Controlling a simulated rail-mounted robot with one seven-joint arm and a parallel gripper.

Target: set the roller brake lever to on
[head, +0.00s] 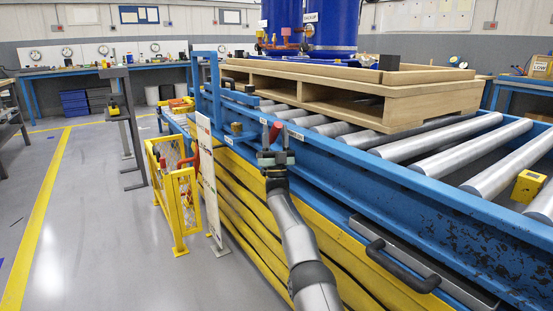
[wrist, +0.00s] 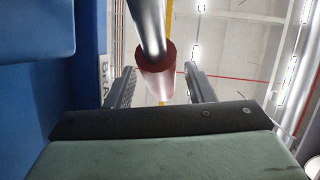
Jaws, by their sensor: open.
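The roller brake lever has a red grip (head: 275,131) and shows in the head view at the blue conveyor side rail, just above my gripper (head: 273,157). In the wrist view, its bare metal shaft comes down from the top edge and ends in the red grip (wrist: 156,62). My gripper's two grey fingers (wrist: 160,84) are open, one on each side of the grip in the picture. I see no finger touching it, and I cannot tell how deep it sits between them. The lever's on and off marks are not readable.
The blue side rail (head: 455,225) runs beside my arm, with a black handle (head: 400,268) below it. A wooden pallet (head: 350,90) stands on the rollers (head: 440,135). A white panel (head: 205,170) and yellow guard (head: 178,200) stand left of my gripper.

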